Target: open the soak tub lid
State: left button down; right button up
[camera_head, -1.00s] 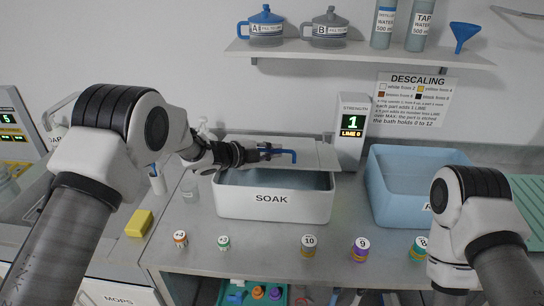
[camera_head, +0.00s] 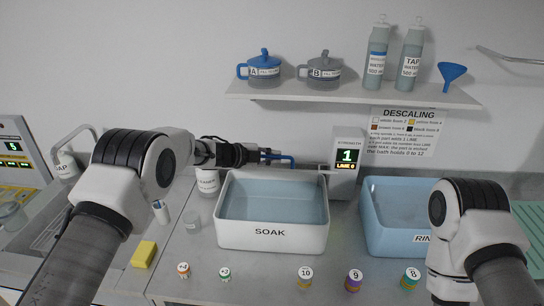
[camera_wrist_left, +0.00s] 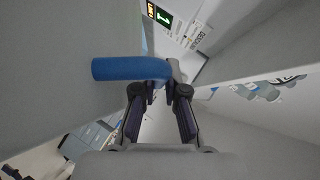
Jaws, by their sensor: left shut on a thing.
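The white soak tub (camera_head: 270,234), labelled SOAK, stands on the counter with its top uncovered and bluish liquid showing inside. Its lid is raised at the back, hard to tell from the pale wall in the head view; in the left wrist view it seems to be the large grey panel (camera_wrist_left: 50,110). The lid's blue handle (camera_head: 281,158) is above the tub's back edge; it also shows in the left wrist view (camera_wrist_left: 125,68). My left gripper (camera_head: 262,156) is shut on this handle. My right arm is at the right; its gripper is out of view.
A display post (camera_head: 345,160) reading 1 stands behind the tub's right end. A light blue rinse tub (camera_head: 390,235) is to the right. Several small numbered jars line the front, including one marked 10 (camera_head: 305,277). A shelf (camera_head: 350,94) with pots and bottles hangs above.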

pick_arm(q)
jog(key=c, duration=1.5)
grip_release()
jog(key=shift+w+f, duration=0.1)
jog(key=shift+f, duration=0.05)
jog(key=v, duration=1.2)
